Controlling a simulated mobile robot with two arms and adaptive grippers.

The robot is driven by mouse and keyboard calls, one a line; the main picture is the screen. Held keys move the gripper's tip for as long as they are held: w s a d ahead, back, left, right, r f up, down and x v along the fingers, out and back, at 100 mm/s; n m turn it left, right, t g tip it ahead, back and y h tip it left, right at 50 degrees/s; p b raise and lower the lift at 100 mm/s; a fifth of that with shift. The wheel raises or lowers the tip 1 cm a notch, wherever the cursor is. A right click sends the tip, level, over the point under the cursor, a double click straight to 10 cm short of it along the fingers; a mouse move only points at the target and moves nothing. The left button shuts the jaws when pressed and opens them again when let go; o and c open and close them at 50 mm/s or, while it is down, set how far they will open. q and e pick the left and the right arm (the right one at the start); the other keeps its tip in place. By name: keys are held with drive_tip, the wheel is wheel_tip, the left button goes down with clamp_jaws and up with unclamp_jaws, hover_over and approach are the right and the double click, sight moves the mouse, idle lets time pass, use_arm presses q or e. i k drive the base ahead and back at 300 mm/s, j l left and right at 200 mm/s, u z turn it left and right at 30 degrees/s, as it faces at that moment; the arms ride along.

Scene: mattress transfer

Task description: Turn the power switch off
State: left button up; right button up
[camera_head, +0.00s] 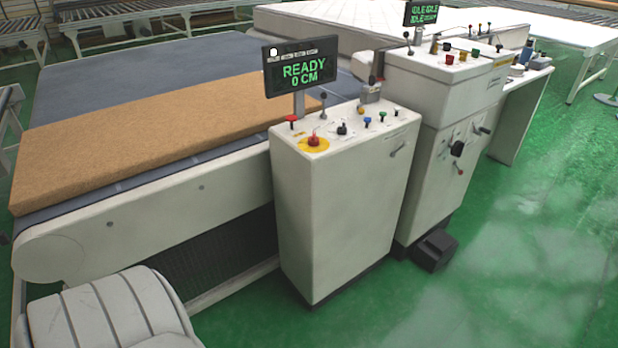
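No part is legibly marked as the power switch. The near white control cabinet (335,225) has a sloped top with a red button on a yellow disc (313,141), a black knob (342,129) and several small coloured buttons. The near cabinet's display (301,67) reads READY 0 CM. Neither of my grippers is in view.
A tan mattress slab (150,130) lies on the grey conveyor (150,70) at left. A black box (435,250) stands on the floor by the taller cabinet. A second display (421,13) reads IDLE. The green floor (520,250) at right is clear.

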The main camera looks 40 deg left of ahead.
sight(314, 140)
drive_tip(key=u, duration=1.15)
drive_tip(key=i+j, duration=0.2)
